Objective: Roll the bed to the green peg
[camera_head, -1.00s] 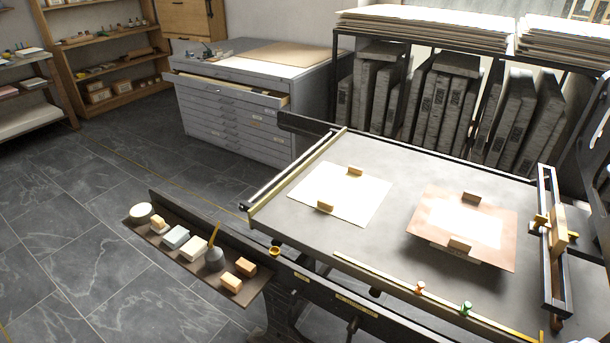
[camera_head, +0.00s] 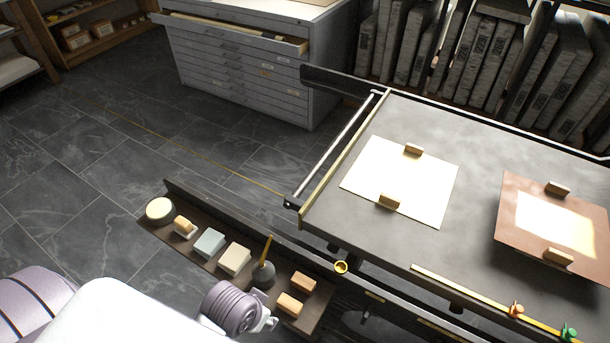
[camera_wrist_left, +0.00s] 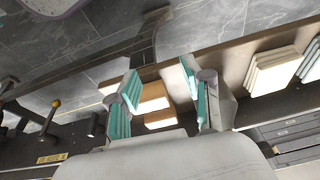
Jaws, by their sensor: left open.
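The press bed (camera_head: 480,130) is a flat grey slab at the right in the head view. The green peg (camera_head: 569,334) stands on the brass-coloured rail (camera_head: 465,295) along the bed's near side, at the lower right corner. An orange peg (camera_head: 515,310) stands left of it on the rail. My left gripper (camera_head: 268,322) is over the right end of the side shelf, left of the bed. In the left wrist view its teal-padded fingers (camera_wrist_left: 158,72) are apart and empty, with wooden blocks (camera_wrist_left: 152,104) showing beyond them. My right gripper is out of view.
A white sheet (camera_head: 400,182) and a copper-coloured plate (camera_head: 550,220) lie on the bed, with small blocks on them. The side shelf (camera_head: 215,265) holds several blocks, a round tin and a brush pot. A brass ring (camera_head: 341,267) is near the bed. A drawer cabinet (camera_head: 235,65) stands behind; floor is clear at left.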

